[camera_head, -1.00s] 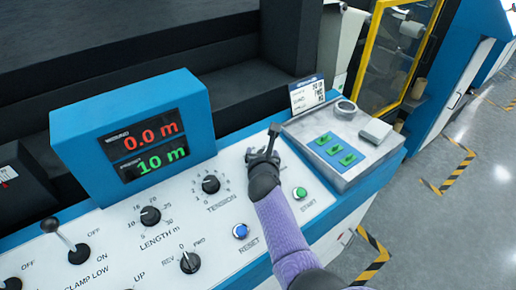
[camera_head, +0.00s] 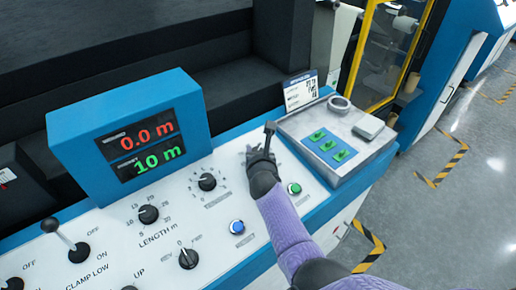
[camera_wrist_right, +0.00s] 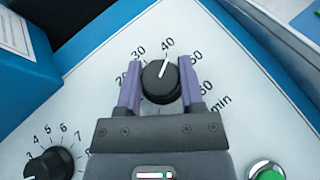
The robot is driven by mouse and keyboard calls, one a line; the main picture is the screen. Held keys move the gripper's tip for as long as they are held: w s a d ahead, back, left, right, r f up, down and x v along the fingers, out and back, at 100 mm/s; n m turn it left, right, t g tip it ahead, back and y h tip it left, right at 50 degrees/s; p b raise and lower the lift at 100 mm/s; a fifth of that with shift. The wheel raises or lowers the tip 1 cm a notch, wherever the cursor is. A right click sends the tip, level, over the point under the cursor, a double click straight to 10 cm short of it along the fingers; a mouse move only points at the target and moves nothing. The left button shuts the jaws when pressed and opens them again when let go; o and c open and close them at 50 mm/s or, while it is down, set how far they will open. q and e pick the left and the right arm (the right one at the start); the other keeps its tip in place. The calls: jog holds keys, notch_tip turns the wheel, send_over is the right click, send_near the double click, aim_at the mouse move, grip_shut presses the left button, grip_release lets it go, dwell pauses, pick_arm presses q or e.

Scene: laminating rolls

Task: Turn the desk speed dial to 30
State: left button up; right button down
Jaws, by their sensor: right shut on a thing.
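The desk speed dial is a black round knob with a white pointer line, seen in the right wrist view (camera_wrist_right: 160,85). Its printed scale shows 20, 30, 40 and higher figures, with "min" at lower right. The pointer aims up and slightly right, at about the 40. My right gripper (camera_wrist_right: 160,72) has its two purple fingers on either side of the knob, shut on it. In the head view my right gripper (camera_head: 255,153) is over the panel and hides the dial. My left gripper is not in view.
The white control panel (camera_head: 215,215) also bears a tension knob (camera_head: 207,182), length knob (camera_head: 148,215), blue reset button (camera_head: 237,227) and green start button (camera_head: 294,188). A blue display box (camera_head: 80,128) reads 0.0 m and 10 m. A grey box (camera_head: 350,125) with green switches stands right of my gripper.

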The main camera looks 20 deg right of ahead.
jog(key=n+y+p, duration=0.2)
jog(key=p, duration=0.1)
jog(key=shift+d+r+n, duration=0.15)
jog(key=shift+r+n, duration=0.15)
jog(key=shift+f+n+y, duration=0.1)
jog(key=shift+n+y, duration=0.4)
jog(key=shift+y, duration=0.2)
jog(key=shift+f+n+y+p, duration=0.2)
jog(key=shift+n+y+p, duration=0.15)
jog(key=shift+n+y, duration=0.65)
jog(key=shift+f+n+y+b, duration=0.1)
jog(key=shift+n+y+b, duration=0.3)
jog(key=shift+n+y, duration=0.55)
jog(key=shift+f+n+g+y+b, duration=0.1)
jog(key=shift+n+g+y+b, duration=0.7)
jog(key=shift+n+y+b, duration=0.35)
jog(key=n+g+y+b, duration=0.1)
jog(key=n+y+b, duration=0.1)
jog(key=shift+n, duration=0.3)
jog(key=shift+r+n+g+y+b, duration=0.25)
jog(key=shift+n+g+y+b, duration=0.15)
jog(key=shift+n+g+b, duration=0.1)
